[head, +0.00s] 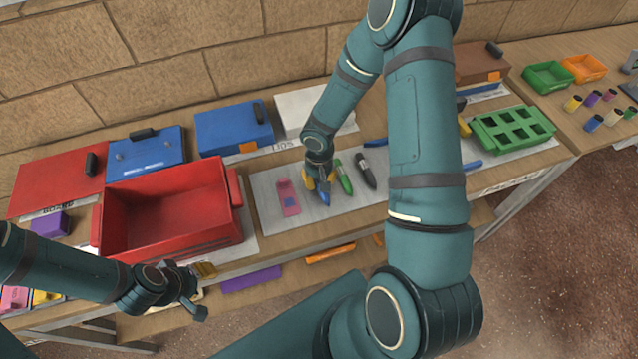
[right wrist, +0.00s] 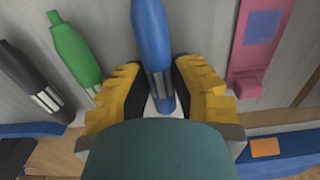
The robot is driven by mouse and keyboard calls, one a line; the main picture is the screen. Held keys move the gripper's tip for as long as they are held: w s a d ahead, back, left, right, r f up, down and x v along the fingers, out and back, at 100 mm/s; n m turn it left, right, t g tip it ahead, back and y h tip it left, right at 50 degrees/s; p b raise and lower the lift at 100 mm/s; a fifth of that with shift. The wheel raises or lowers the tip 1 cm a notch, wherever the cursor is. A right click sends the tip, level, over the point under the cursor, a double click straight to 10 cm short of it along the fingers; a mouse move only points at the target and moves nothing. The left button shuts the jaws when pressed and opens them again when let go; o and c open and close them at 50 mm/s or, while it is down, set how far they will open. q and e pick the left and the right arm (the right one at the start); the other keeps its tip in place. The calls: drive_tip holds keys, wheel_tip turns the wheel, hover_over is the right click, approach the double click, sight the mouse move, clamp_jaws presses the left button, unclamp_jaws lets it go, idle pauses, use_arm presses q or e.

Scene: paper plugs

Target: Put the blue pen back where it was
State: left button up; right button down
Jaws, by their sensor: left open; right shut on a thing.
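The blue pen (head: 325,199) is on or just above the grey mat (head: 268,221), between the pink item (head: 288,197) and the green pen (head: 343,177). My right gripper (head: 320,185) is shut on it from above. In the right wrist view the blue pen (right wrist: 152,38) runs between the yellow fingers (right wrist: 158,85), its clip end near the palm. I cannot tell whether it touches the mat. A dark pen (head: 365,171) lies beyond the green one. My left gripper (head: 203,291) is open and empty, low in front of the red bin.
The open red bin (head: 205,248) stands left of the mat. Blue boxes (head: 234,129) and a white lid (head: 310,108) line the back. A green holder (head: 512,128) sits at the right. My right arm hides part of the bench.

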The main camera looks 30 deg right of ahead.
drive_tip(key=shift+f, duration=0.1)
drive_tip(key=shift+f, duration=0.2)
drive_tip(key=c, duration=0.9)
unclamp_jaws()
drive_tip(key=shift+o, duration=0.2)
drive_tip(key=shift+r, duration=0.1)
